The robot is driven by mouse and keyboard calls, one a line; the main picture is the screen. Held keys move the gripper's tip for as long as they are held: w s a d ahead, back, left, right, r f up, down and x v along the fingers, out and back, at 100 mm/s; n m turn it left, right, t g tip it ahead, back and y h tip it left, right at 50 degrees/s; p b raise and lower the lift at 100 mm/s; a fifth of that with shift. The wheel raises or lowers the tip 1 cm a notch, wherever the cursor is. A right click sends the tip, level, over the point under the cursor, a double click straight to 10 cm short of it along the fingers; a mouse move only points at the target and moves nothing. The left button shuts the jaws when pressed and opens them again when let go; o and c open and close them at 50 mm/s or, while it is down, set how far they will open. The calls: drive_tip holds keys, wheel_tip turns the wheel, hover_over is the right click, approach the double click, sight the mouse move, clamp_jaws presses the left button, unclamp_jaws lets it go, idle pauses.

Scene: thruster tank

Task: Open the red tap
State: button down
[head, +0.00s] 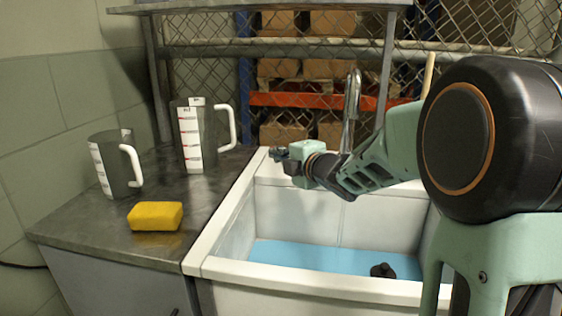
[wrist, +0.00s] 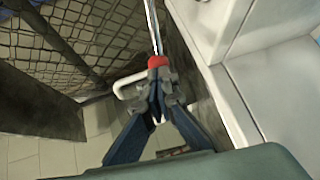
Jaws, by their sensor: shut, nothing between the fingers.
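The red tap (wrist: 157,61) shows in the wrist view as a small red piece at the lower end of a thin chrome pipe. My gripper (wrist: 158,118) is just below it in that picture, with its fingers shut and empty. The fingertips overlap the area under the red piece; I cannot tell whether they touch it. In the head view my gripper (head: 277,153) is above the back left part of the sink. The chrome faucet (head: 351,105) rises behind my arm there. The red piece cannot be made out in the head view.
The white sink (head: 230,268) holds blue water and a dark object (head: 382,271). On the left counter (head: 75,232) are two measuring jugs (head: 112,170) (head: 193,140) and a yellow sponge (head: 155,216). A wire fence (head: 280,70) stands behind. A white curved bar (wrist: 122,84) is beside the red piece.

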drive_tip(key=shift+a+r+b+x, duration=0.1)
drive_tip(key=shift+r+b+x, duration=0.05)
drive_tip(key=shift+x, duration=0.6)
drive_tip(key=shift+a+r+b+x, duration=0.1)
drive_tip(key=shift+b+x, duration=0.05)
drive_tip(key=shift+x, duration=0.55)
drive_tip(key=shift+a+r+b+x, duration=0.1)
drive_tip(key=shift+r+b+x, duration=0.05)
drive_tip(key=shift+x, duration=0.6)
drive_tip(key=shift+s, duration=0.1)
